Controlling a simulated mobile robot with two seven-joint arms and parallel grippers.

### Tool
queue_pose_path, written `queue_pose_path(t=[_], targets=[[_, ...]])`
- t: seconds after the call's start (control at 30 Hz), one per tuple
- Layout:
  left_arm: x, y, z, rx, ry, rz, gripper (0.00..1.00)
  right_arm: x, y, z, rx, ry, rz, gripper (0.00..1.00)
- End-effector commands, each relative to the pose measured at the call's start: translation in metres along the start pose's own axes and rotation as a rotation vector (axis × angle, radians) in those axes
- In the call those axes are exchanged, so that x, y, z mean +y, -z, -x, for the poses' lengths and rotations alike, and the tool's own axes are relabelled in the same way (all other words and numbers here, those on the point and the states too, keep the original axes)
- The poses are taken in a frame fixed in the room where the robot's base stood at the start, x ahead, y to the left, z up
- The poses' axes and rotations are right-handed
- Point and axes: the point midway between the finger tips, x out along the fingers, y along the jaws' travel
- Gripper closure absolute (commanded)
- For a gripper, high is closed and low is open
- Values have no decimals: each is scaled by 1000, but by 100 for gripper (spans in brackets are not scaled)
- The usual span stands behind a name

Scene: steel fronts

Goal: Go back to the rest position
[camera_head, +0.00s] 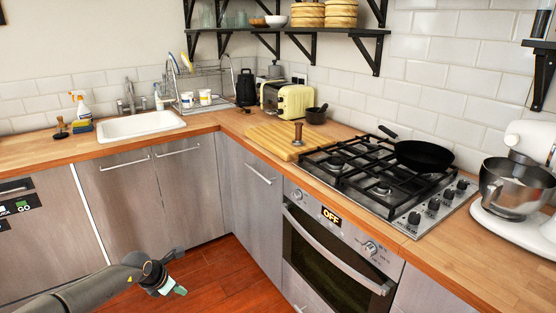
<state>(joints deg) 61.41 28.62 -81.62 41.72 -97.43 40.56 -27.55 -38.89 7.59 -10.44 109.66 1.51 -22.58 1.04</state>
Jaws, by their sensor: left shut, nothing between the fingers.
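My left gripper (178,290) shows at the lower left, at the end of my dark left arm. It is shut and empty, held low in front of the cabinet doors and over the wooden floor. It appears apart from the doors and the counter. My right gripper is not in view.
A wooden counter (60,152) runs along both walls, with a sink (140,125), a yellow toaster (290,100), a gas hob (375,180) with a black pan (424,156), and a stand mixer (512,188). The oven (330,256) is closed. The red-brown floor (215,275) is clear.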

Motion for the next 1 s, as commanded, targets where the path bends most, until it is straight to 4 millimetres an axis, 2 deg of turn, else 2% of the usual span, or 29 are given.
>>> queue_pose_path(t=[0.03, 0.1, 0.17, 0.2, 0.4, 0.6, 0.7, 0.8, 0.87, 1.0], targets=[[21, 17, 6, 15, -27, 22, 100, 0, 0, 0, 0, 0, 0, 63], [45, 37, 15, 33, -59, 48, 100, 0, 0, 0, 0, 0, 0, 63], [60, 52, 21, 44, -79, 70, 100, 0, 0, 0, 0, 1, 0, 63], [28, 47, 5, 6, -15, 104, 100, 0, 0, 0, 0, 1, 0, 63], [-62, 43, -23, -144, 191, 355, 100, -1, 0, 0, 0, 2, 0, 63], [-148, 40, -28, -294, 415, 760, 100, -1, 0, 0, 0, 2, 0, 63], [-178, 43, -20, -358, 512, 1030, 100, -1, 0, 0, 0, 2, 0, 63], [-194, 54, -10, -402, 581, 1314, 100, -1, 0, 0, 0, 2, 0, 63], [-199, 64, -3, -420, 609, 1488, 100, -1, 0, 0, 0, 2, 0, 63], [-201, 99, 13, -440, 633, 1896, 100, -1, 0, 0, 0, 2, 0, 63]])
